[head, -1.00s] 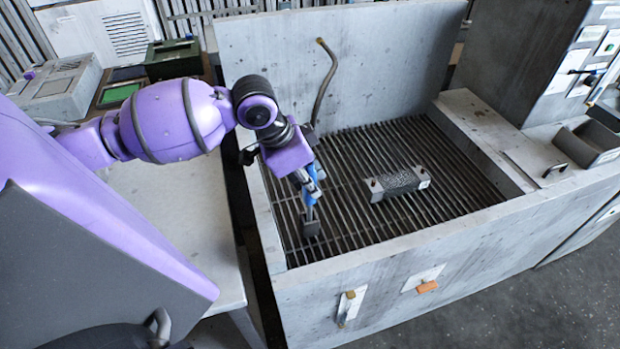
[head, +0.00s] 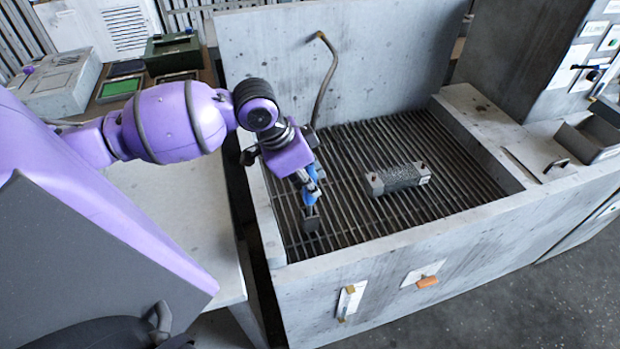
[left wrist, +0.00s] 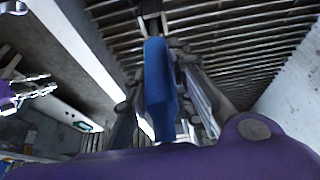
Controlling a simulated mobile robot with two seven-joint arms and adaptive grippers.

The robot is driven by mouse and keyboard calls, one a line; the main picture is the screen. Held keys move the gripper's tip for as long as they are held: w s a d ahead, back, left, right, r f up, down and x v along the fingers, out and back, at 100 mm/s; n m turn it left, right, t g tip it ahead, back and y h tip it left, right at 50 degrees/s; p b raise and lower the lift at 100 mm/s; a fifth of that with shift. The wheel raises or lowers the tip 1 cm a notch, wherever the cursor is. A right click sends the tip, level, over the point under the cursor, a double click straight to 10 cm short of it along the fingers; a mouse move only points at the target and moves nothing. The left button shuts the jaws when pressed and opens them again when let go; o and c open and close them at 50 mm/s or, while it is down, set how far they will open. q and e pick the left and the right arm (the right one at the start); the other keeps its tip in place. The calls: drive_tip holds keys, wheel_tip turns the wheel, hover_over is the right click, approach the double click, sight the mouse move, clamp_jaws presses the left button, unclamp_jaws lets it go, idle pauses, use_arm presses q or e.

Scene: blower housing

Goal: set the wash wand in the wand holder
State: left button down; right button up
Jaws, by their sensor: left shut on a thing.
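My left gripper (head: 308,178) is shut on the wash wand (head: 311,196), which has a blue handle and a dark, blocky lower end. The wand hangs steeply down over the left part of the slatted basin; I cannot tell whether its end touches the slats. In the left wrist view the blue handle (left wrist: 159,88) stands between the fingers. I cannot surely pick out the wand holder; a narrow white bracket (head: 351,301) is on the basin's front wall. A purple part of mine with finger-like pieces shows at the left wrist view's left edge, perhaps my right gripper.
A grey finned block (head: 398,179) lies on the slats (head: 360,228) right of the wand. A bent hose (head: 326,82) rises near the back wall. A white plate with an orange grip (head: 427,282) is on the front wall. The right-hand slats are clear.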

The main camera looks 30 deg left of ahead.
idle(0.4)
use_arm(q)
drive_tip(key=shift+f, duration=0.1)
idle(0.4)
drive_tip(key=c, duration=1.4)
unclamp_jaws()
drive_tip(key=shift+c, duration=0.2)
drive_tip(key=shift+a+r, duration=0.15)
drive_tip(key=shift+r, duration=0.15)
drive_tip(key=v, duration=1.1)
drive_tip(key=shift+s+r, duration=0.15)
